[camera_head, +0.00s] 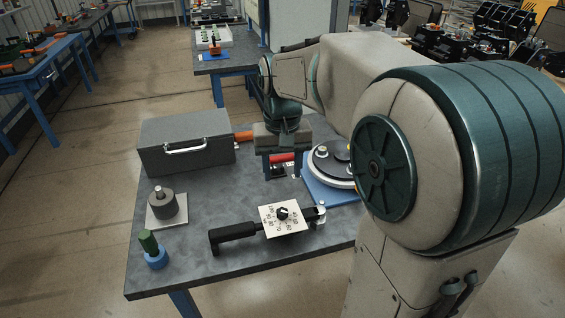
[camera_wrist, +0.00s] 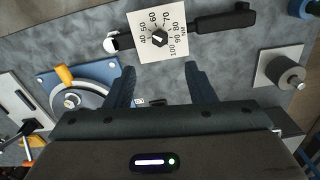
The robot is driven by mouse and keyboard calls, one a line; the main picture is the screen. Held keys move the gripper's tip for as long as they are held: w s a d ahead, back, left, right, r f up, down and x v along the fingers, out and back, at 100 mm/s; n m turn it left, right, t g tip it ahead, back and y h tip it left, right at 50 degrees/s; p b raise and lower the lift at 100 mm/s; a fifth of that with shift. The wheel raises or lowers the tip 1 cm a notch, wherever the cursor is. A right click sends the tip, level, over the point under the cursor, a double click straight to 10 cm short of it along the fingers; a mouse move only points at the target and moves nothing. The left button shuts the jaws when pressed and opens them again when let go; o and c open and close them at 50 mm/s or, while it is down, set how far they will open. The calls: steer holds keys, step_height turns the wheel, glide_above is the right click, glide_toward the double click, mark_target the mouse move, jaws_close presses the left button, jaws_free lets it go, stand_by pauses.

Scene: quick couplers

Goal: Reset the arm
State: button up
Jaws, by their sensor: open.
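My gripper (camera_head: 283,172) hangs low over the grey worktable (camera_head: 190,262), behind the dial tool in the head view. In the wrist view its two dark blue fingers (camera_wrist: 163,85) stand wide apart. They are open, with nothing held between them. A small black and white piece (camera_wrist: 152,102) shows between the fingers in the wrist view, beyond them; its kind is hard to tell. My forearm hides the right part of the table in the head view.
Around my gripper are a white dial plate (camera_head: 284,218) with black handle (camera_head: 232,237), a round device on a blue base (camera_head: 322,190) and a grey box (camera_head: 187,141). A dark cylinder (camera_head: 163,203) and green-blue coupler (camera_head: 152,249) stand left.

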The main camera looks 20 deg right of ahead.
steer(key=shift+r, duration=0.55)
steer(key=s+f+n+t, duration=0.1)
steer(key=s+f+t, duration=0.2)
steer(key=s, duration=1.1)
step_height(320, 180, down, 3)
steer(key=shift+s+r, duration=0.1)
steer(key=shift+s, duration=0.2)
